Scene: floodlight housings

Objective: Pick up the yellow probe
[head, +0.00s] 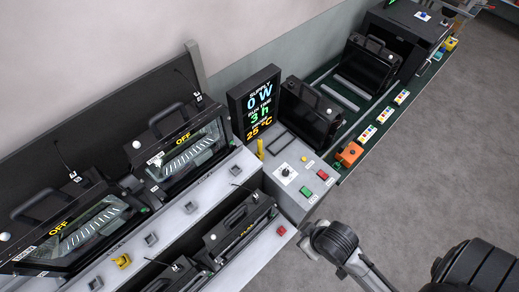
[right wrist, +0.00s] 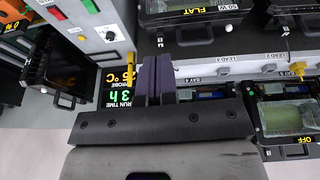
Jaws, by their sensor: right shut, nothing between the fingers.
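The yellow probe (head: 260,148) stands upright at the back left of the grey control panel, just below the lit display. In the right wrist view it shows as a thin yellow stick (right wrist: 131,68) just left of the fingers. My right gripper (right wrist: 157,58) is shut and empty, its dark purple fingers together. They appear close to the probe in the picture, but I cannot tell the depth between them. My left gripper is not in view.
The display (head: 256,103) reads 0 W, 3 h and 25 °C. The control panel (head: 283,150) has a dial, a red button and a green button. Floodlight housings (head: 190,148) stand along the rack at left. A yellow plug (head: 122,262) sits on the front rail.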

